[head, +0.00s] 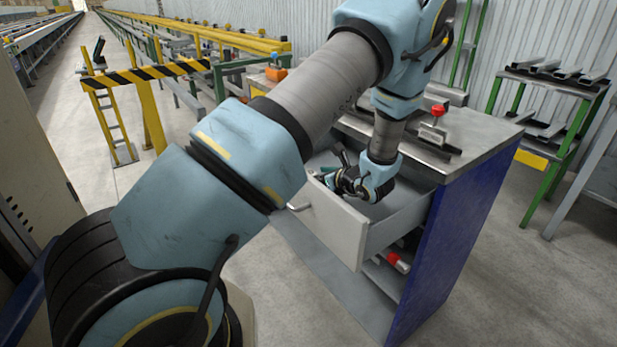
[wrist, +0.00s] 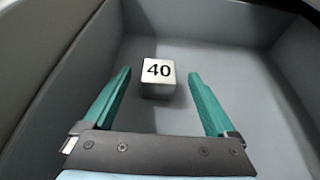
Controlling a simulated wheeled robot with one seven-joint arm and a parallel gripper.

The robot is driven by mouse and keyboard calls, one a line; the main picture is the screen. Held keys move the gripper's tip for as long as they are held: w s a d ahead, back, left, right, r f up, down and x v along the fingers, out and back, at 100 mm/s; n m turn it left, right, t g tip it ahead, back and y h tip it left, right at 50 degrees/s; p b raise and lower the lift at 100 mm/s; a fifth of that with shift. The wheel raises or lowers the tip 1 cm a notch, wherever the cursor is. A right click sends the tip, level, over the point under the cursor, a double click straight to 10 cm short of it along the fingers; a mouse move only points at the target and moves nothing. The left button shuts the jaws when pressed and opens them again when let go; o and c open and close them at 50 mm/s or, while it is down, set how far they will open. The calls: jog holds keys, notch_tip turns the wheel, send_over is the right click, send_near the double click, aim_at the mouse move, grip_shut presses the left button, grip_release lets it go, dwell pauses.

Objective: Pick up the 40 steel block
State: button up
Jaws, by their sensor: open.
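The steel block marked 40 (wrist: 158,78) sits on the floor of an open grey drawer (head: 335,222) in the wrist view. My gripper (wrist: 160,82) is open, with its two green fingers inside the drawer. The block shows between the fingers near their tips, with a gap on each side, and nothing is held. In the head view my gripper (head: 345,180) reaches down into the drawer, and the block is hidden there.
The drawer's walls (wrist: 55,85) stand close on both sides. The workbench top (head: 470,130) carries a red-knobbed fixture (head: 434,125) beside my arm. Below the drawer, a red-ended item (head: 396,260) lies on a shelf. A striped barrier (head: 145,74) stands at left.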

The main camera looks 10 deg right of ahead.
jog(key=x, duration=0.3)
jog(key=shift+w+a+p, duration=0.1)
jog(key=shift+p, duration=0.2)
grip_shut()
dwell(0.5)
